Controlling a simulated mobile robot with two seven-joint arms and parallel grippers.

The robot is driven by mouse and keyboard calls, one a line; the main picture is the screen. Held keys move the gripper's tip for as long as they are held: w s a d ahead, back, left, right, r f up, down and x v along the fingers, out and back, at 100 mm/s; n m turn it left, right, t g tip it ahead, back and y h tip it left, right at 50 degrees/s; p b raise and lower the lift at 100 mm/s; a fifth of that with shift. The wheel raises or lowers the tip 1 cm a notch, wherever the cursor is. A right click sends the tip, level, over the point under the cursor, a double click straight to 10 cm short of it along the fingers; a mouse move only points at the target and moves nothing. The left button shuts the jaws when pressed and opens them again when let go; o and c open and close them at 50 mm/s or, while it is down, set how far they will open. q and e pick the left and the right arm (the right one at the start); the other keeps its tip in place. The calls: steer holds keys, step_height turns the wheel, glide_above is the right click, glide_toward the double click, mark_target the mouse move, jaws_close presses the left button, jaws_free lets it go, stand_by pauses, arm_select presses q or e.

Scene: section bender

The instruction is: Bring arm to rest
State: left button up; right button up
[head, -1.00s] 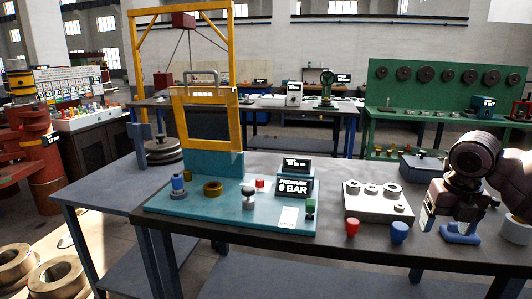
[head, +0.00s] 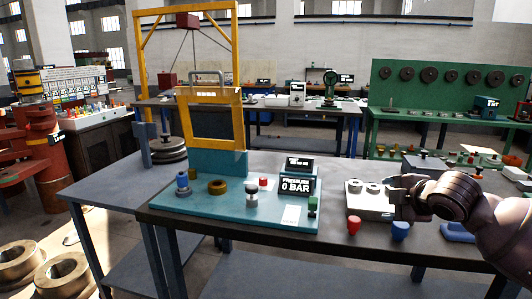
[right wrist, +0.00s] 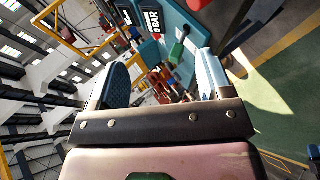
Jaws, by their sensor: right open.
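My right arm comes in from the right in the head view. My right gripper (head: 396,196) points left there, in front of the right part of the white block with round rings (head: 365,202). In the right wrist view my right gripper (right wrist: 163,72) has its two fingers wide apart with nothing held between them. Beyond the fingers are the pressure display (right wrist: 152,20) and the teal base plate, tilted in that picture. My left gripper is not in view.
On the dark bench (head: 300,247) stand a teal press with a yellow frame (head: 241,122), a red knob (head: 353,224), a blue knob (head: 400,230) and a blue piece (head: 456,232) partly under my arm. A green rack (head: 445,92) stands behind.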

steer(key=s+a+f+m+t+y, duration=0.1)
steer(key=s+a+f+m+t, duration=0.1)
steer(key=s+f+m, duration=0.45)
steer(key=s+a+f+m+t+y, duration=0.1)
steer(key=s+a+f+m, duration=0.25)
steer(key=f, duration=0.65)
steer(key=s+d+f+m+g+h, duration=0.1)
steer(key=s+f+m, duration=0.1)
steer(key=s+f, duration=0.4)
steer(key=s+d+f+m+g+h+p, duration=0.1)
steer(key=s+f, duration=0.5)
steer(key=s, duration=0.6)
steer(key=s+d+f+m+g+h, duration=0.1)
steer(key=s+f+m, duration=0.3)
steer(key=s, duration=0.5)
step_height(320, 180, down, 2)
steer(key=shift+s+d+f+h, duration=0.25)
steer(key=shift+h, duration=0.65)
